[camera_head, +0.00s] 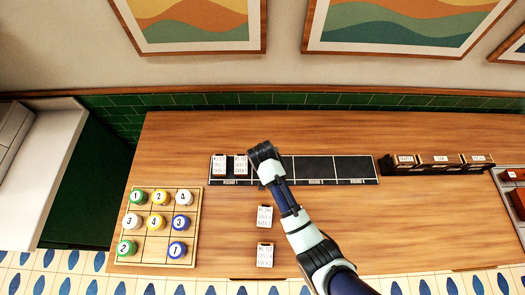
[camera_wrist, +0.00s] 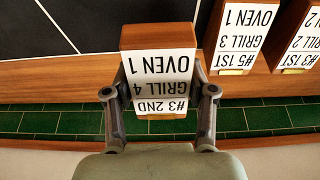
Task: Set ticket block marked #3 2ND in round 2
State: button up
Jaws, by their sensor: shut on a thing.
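My gripper (camera_head: 263,152) is over the left part of the round 2 section of the long black strip (camera_head: 312,168). In the wrist view my gripper (camera_wrist: 160,98) is shut on a wooden ticket block with a white label (camera_wrist: 158,82). The label appears upside down there and reads #3 2ND, GRILL 4, OVEN 1. Whether the block touches the strip cannot be told. In the head view my gripper hides the block. Two blocks stand in round 1 (camera_head: 229,167); in the wrist view they read #5 1ST (camera_wrist: 248,38) and #3 1ST (camera_wrist: 303,45).
Two more ticket blocks (camera_head: 265,217) (camera_head: 265,256) lie on the counter in front of the strip. Rounds 3 and 4 (camera_head: 352,169) are bare. A dark holder (camera_head: 437,163) with labelled sections is at right. A board (camera_head: 151,247) with numbered pieces is at left. Green tiles run behind.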

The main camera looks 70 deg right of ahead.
jog(key=shift+f+b, duration=0.3)
jog(key=shift+f, duration=2.15)
jog(key=shift+f, duration=0.1)
jog(key=shift+f, duration=0.15)
jog(key=o, duration=1.2)
jog(key=shift+o, duration=0.2)
jog(key=p+v, duration=0.2)
jog(key=v, duration=1)
jog(key=shift+r, duration=0.25)
